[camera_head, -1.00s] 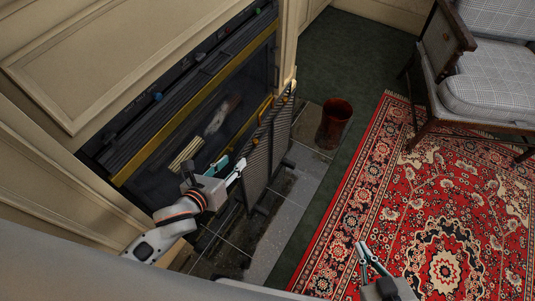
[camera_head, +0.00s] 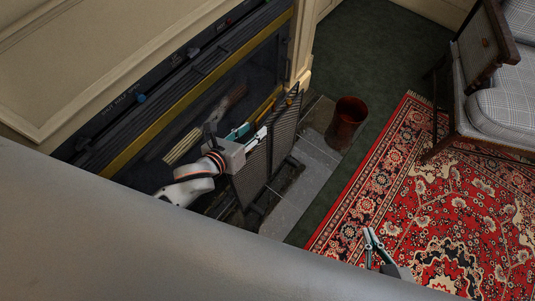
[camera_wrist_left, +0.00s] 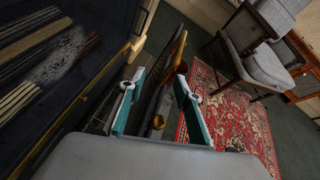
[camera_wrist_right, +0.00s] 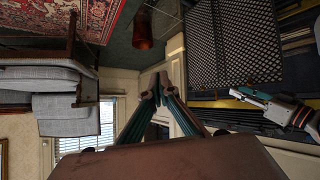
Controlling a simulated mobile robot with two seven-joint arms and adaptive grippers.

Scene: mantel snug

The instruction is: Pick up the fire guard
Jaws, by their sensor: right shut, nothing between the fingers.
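The fire guard (camera_head: 284,122) is a dark mesh panel with brass-coloured trim, standing upright on the hearth in front of the fireplace. Its mesh also shows at the upper right of the right wrist view (camera_wrist_right: 235,45). My left gripper (camera_head: 248,136) is open at the guard's top edge. In the left wrist view its teal fingers (camera_wrist_left: 160,82) stand apart, with the guard's narrow edge and brass trim (camera_wrist_left: 158,122) between them. I cannot tell whether either finger touches it. My right gripper (camera_head: 372,234) is shut and empty above the rug, well away from the guard.
The dark fireplace opening (camera_head: 205,100) with a yellow bar lies behind the guard. A red-brown bucket (camera_head: 347,120) stands beyond the hearth tiles. A checked armchair (camera_head: 500,95) is at the upper right. The patterned red rug (camera_head: 400,185) is open floor.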

